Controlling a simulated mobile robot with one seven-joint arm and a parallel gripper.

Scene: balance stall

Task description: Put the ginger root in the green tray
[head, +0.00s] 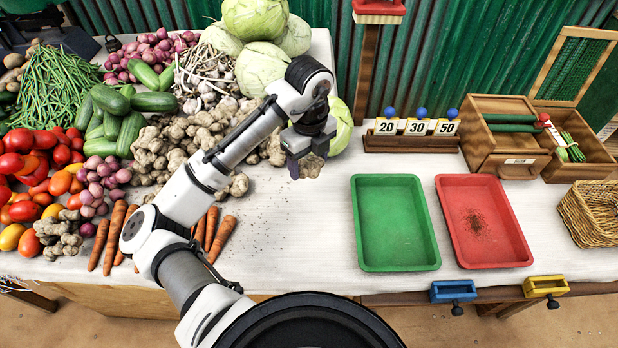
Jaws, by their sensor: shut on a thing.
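My gripper (303,168) is shut on a knobbly tan ginger root (311,165), held near the right edge of the vegetable piles, above the white table cloth. The gripper partly hides the root, and I cannot tell how high it is. The green tray (363,262) lies on the table to the right of the gripper, apart from it, and is empty. More ginger roots lie in a pile (165,142) to the left, partly behind my arm.
A red tray (462,262) with dark specks lies right of the green one. Behind stand a 20-30-50 number rack (412,142), cabbages (262,68) and a wooden box (500,150). A wicker basket (592,212) is at far right. Bare cloth (300,240) lies between gripper and green tray.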

